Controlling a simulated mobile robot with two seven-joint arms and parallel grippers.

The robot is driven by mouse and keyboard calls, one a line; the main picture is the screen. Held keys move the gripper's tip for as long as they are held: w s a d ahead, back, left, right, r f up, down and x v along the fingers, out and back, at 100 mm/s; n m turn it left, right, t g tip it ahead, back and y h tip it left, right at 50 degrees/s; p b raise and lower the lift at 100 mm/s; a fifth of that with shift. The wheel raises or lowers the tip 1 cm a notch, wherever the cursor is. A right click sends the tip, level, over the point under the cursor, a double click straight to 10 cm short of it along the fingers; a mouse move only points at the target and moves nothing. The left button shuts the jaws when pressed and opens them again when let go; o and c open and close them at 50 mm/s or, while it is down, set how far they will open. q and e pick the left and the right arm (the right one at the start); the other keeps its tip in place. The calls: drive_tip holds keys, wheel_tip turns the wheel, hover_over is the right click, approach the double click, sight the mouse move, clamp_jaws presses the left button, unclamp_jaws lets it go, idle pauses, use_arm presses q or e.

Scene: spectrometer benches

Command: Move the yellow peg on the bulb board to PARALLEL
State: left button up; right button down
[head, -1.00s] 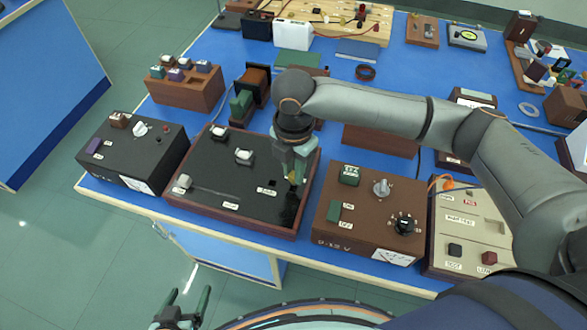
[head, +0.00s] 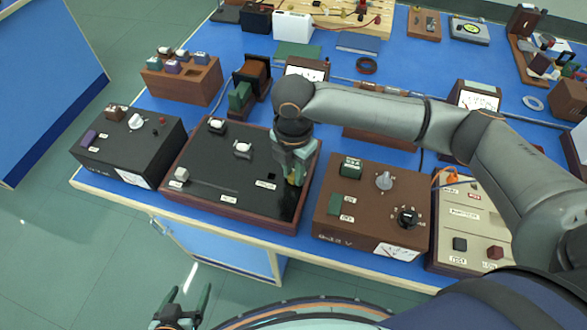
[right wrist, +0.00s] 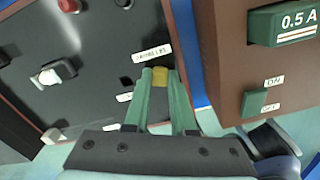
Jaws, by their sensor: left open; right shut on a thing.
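The bulb board (head: 215,165) is a black panel in a wooden frame with several white bulb parts on it. The yellow peg (right wrist: 160,77) is at the board's right side, between the tips of my right gripper (right wrist: 160,72). My right gripper (head: 295,175) reaches down onto the board and is shut on the peg. A white label, which seems to read PARALLEL (right wrist: 152,53), lies just beyond the peg in the right wrist view. Other labels are partly hidden by the fingers. The peg's lower end is hidden. My left gripper (head: 183,304) is open and empty in front of the bench.
A brown supply box (head: 370,215) with a green 0.5 A block (right wrist: 285,22) stands close to the right of the board. A black meter box (head: 115,152) stands to the left. A cream box (head: 470,225) is farther right. A wooden block rack (head: 185,80) stands behind.

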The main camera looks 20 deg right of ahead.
drive_tip(key=c, duration=0.7)
unclamp_jaws()
drive_tip(key=shift+o, duration=0.2)
drive_tip(key=shift+r, duration=0.1)
wheel_tip(320, 180, up, 12)
drive_tip(key=shift+r+p, duration=0.2)
drive_tip(key=shift+p, duration=0.1)
